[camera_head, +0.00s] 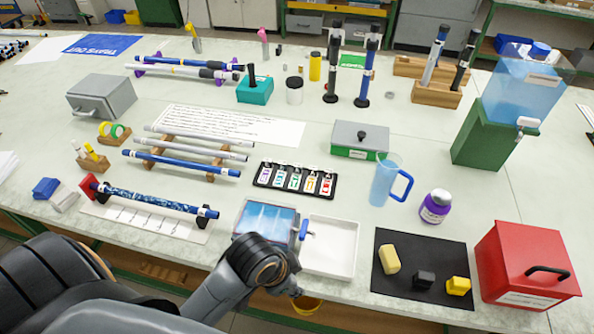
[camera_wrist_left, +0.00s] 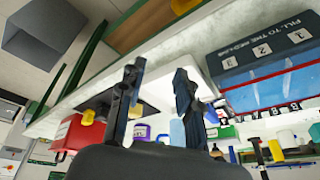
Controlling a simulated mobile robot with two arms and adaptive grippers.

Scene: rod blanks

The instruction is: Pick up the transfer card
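No card labelled as the transfer card can be made out. Card-like things in the head view are a white printed sheet (camera_head: 225,123) at mid-table and a white strip with dark marks (camera_head: 140,219) under a blue patterned rod (camera_head: 150,200). A black holder (camera_head: 264,182) with several coloured, lettered tags stands right of the rods. My left gripper (camera_wrist_left: 158,72) is open in the left wrist view, with nothing between its fingers. In the head view my forearm is near the front edge and hides most of this gripper. My right gripper is not in view.
A blue water bath (camera_head: 243,219) and a white tray (camera_head: 357,250) are close beside my left arm. The bath also shows in the left wrist view (camera_wrist_left: 262,75). A black mat (camera_head: 395,247) with yellow and dark blocks and a red box (camera_head: 525,262) stand to the right.

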